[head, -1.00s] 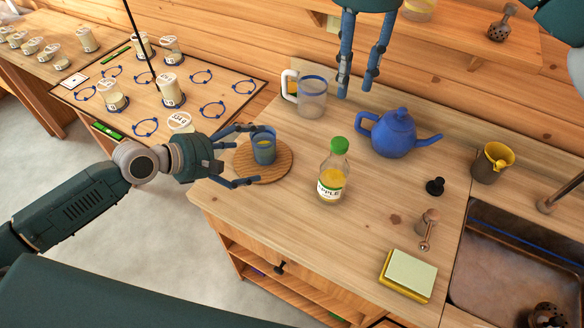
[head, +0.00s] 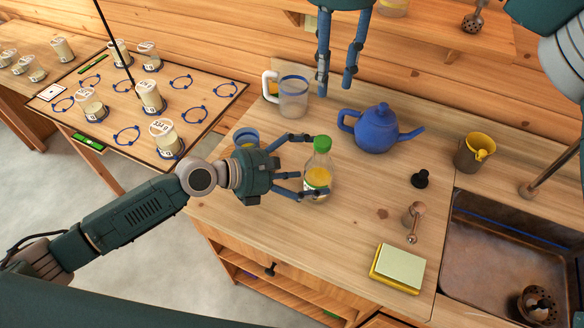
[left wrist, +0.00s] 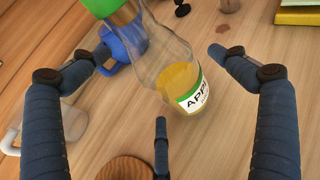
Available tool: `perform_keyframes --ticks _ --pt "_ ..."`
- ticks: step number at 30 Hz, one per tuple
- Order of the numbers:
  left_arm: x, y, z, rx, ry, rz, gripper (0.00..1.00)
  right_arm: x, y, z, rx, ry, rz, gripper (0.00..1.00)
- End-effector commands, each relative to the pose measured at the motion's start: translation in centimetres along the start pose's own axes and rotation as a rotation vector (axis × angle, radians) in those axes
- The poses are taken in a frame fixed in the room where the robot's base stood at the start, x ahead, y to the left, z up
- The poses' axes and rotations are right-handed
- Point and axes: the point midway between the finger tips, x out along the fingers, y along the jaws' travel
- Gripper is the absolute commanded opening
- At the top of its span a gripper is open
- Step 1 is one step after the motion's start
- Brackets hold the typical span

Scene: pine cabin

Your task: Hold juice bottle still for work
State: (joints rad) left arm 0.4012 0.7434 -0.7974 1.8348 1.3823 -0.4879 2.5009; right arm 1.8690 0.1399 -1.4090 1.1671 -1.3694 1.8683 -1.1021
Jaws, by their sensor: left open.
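The juice bottle (head: 318,174) stands upright on the wooden counter. It is clear, with a green cap, yellow juice low inside and an apple label. My left gripper (head: 311,166) is open, its fingers reaching to either side of the bottle. In the left wrist view the bottle (left wrist: 172,72) is between and beyond the open fingers (left wrist: 160,85), with no clear grip on it. My right gripper (head: 337,88) hangs above the counter near the back wall, its fingers apart and empty.
A blue teapot (head: 376,130) stands behind the bottle to the right, and a clear mug (head: 293,97) behind it to the left. A sponge (head: 398,267) and sink (head: 500,240) are at the right.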

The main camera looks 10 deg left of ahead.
Motion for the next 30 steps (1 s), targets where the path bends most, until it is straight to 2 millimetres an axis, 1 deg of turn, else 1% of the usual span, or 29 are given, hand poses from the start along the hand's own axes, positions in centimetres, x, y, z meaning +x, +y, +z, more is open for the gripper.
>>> perform_keyframes --ticks 1,3,6,16,20,21,23,24,27,28,30 --pt "0.7 0.0 0.0 -0.001 -0.001 0.000 0.98 0.0 0.0 0.0 0.000 0.000 0.000 0.31" --pt "1.4 0.1 0.0 -0.001 -0.001 0.001 0.98 0.0 0.0 0.0 0.000 0.000 0.000 0.31" --pt "2.0 0.0 -0.1 0.000 0.001 0.000 0.98 0.0 0.0 0.0 0.000 0.000 0.000 0.31" --pt "2.3 0.0 -0.1 0.000 0.001 0.001 0.98 0.0 0.0 0.0 0.000 0.000 0.000 0.31" --pt "2.2 0.0 -0.1 0.000 0.001 0.001 0.72 0.0 0.0 0.0 0.000 0.000 0.000 0.31" --pt "2.2 0.0 -0.1 0.000 0.001 0.001 0.64 0.0 0.0 0.0 0.000 0.000 0.000 0.31" --pt "2.2 0.0 -0.1 0.000 0.001 0.001 0.52 0.0 0.0 0.0 0.000 0.000 0.000 0.31" --pt "2.2 0.1 -0.1 0.001 0.001 0.001 0.44 0.0 0.0 0.0 0.000 0.000 0.000 0.31" --pt "2.2 0.1 -0.1 0.001 0.001 0.001 0.27 0.0 0.0 0.0 0.000 0.000 0.000 0.31" --pt "2.2 0.1 -0.1 0.001 0.001 0.001 0.67 0.0 0.0 0.0 0.000 0.000 0.000 0.31" --pt "2.2 0.1 -0.1 0.001 0.002 0.002 0.54 0.0 0.0 0.0 0.000 0.000 0.000 0.31"
